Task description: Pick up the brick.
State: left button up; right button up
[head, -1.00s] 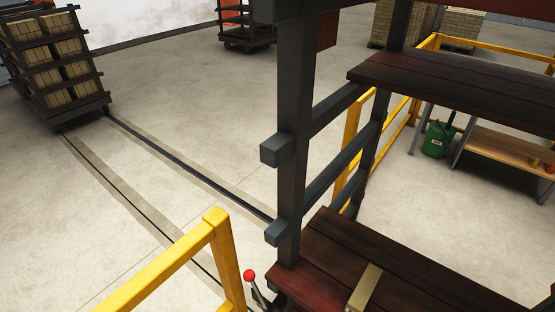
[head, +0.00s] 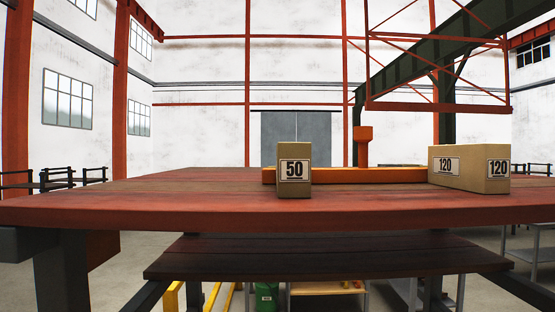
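Two bricks stand on a reddish-brown plank shelf (head: 150,209) straight ahead in the head view. The smaller tan brick (head: 294,150) is upright near the middle and carries a label reading 50. The longer tan brick (head: 459,182) lies to its right, with labels reading 120 on two faces. An orange bar with an upright post (head: 364,150) lies on the shelf behind the bricks. Neither of my grippers shows in the head view.
A lower dark plank shelf (head: 325,262) sits below the upper one. Yellow rails and a green can (head: 266,296) show beneath it. The left part of the upper shelf is clear. A red frame on a dark beam (head: 437,106) rises behind at the right.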

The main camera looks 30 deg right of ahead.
aim_at(484, 169)
jog(key=z, duration=1.35)
